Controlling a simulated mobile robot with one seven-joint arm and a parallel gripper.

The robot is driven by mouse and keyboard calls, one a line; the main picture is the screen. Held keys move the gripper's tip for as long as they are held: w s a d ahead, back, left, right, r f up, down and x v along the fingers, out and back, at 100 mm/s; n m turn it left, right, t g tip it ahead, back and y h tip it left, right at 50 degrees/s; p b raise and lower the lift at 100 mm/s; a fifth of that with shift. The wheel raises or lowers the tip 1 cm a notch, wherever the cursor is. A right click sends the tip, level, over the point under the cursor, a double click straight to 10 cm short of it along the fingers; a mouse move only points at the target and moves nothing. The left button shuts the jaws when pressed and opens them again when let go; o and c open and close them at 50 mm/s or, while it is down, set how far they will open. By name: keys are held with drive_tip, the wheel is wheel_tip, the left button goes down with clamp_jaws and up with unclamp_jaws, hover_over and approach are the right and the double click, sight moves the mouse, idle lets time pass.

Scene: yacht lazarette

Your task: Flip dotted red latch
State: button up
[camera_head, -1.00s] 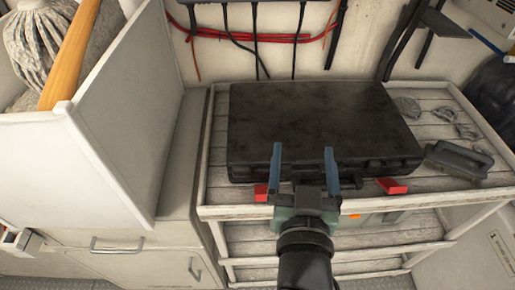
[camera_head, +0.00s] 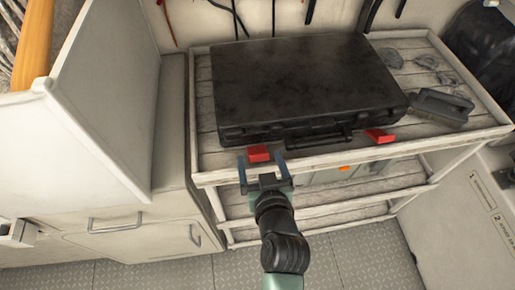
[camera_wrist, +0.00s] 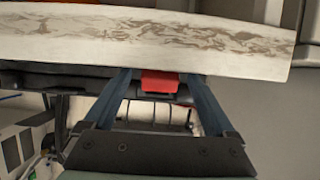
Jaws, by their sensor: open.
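A black case (camera_head: 305,85) lies flat on the slatted shelf, its handle toward the front edge. Two red latches stick out from its front: a left latch (camera_head: 258,153) and a right latch (camera_head: 380,136). Dots are too small to make out on either. My gripper (camera_head: 261,164) is open, its blue fingers either side of the left latch in the picture. In the wrist view, one red latch (camera_wrist: 160,82) shows between the open fingers, partly cut off by the pale shelf edge (camera_wrist: 140,35). I cannot tell whether a finger touches it.
The shelf's raised front rail (camera_head: 330,160) runs just before the case. A grey handled block (camera_head: 442,105) and coiled items (camera_head: 450,77) lie right of the case. A white cabinet (camera_head: 120,225) stands at the left. Dark wires hang behind. The floor in front is open.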

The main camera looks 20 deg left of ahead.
sight(256, 146)
drive_tip(key=shift+x, duration=2.1)
drive_tip(key=c, duration=1.4)
drive_tip(key=r+g+p, duration=0.1)
drive_tip(key=p, duration=0.4)
drive_tip(key=shift+w+r+h, duration=0.1)
drive_tip(key=shift+r+h, duration=0.15)
drive_tip(key=shift+h, duration=0.15)
drive_tip(key=g+h+p, duration=0.1)
drive_tip(key=p, duration=0.2)
drive_tip(key=g+h+p, duration=0.1)
drive_tip(key=g+p, duration=0.1)
drive_tip(key=p, duration=0.1)
drive_tip(key=shift+w+a+r, duration=0.15)
drive_tip(key=shift+w+r, duration=0.1)
drive_tip(key=shift+r, duration=0.15)
drive_tip(key=g+h+p, duration=0.1)
drive_tip(key=g+p, duration=0.1)
drive_tip(key=p, duration=0.1)
drive_tip(key=shift+w+a+g+h, duration=0.2)
drive_tip(key=shift+w+g+h, duration=0.15)
drive_tip(key=shift+g+h, duration=0.05)
drive_tip(key=shift+w+a+f+g+h+b, duration=0.1)
drive_tip(key=shift+a+g+h+b, duration=0.05)
drive_tip(key=shift+g+h, duration=0.5)
drive_tip(key=shift+w+a+g+h+b, duration=0.15)
drive_tip(key=shift+g+h, duration=0.3)
drive_tip(key=shift+g, duration=0.4)
drive_tip(key=shift+d, duration=0.1)
